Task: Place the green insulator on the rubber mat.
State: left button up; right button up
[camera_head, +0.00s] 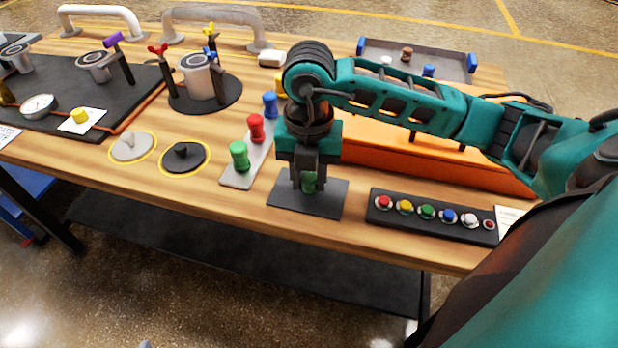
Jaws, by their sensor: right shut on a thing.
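My right gripper (308,182) points straight down over the dark grey rubber mat (325,204) near the front of the table. It is shut on a small green insulator (309,186), of which only a bit shows between the fingers. The insulator is at or just above the mat; I cannot tell if it touches. A grey strip (236,182) left of the mat bears another green insulator (239,156), a red one (256,129) and a blue one (270,106), all upright.
A button panel (432,217) lies right of the mat. An orange box (430,160) is behind it, under my right arm. Grey and black round pieces (184,155) lie at the left. A tray with blue handles (420,62) stands at the back.

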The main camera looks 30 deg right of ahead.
jog(key=shift+f, duration=0.45)
jog(key=shift+f, duration=0.2)
jog(key=o, duration=1)
jog(key=shift+r, duration=0.1)
jog(key=shift+o, duration=0.2)
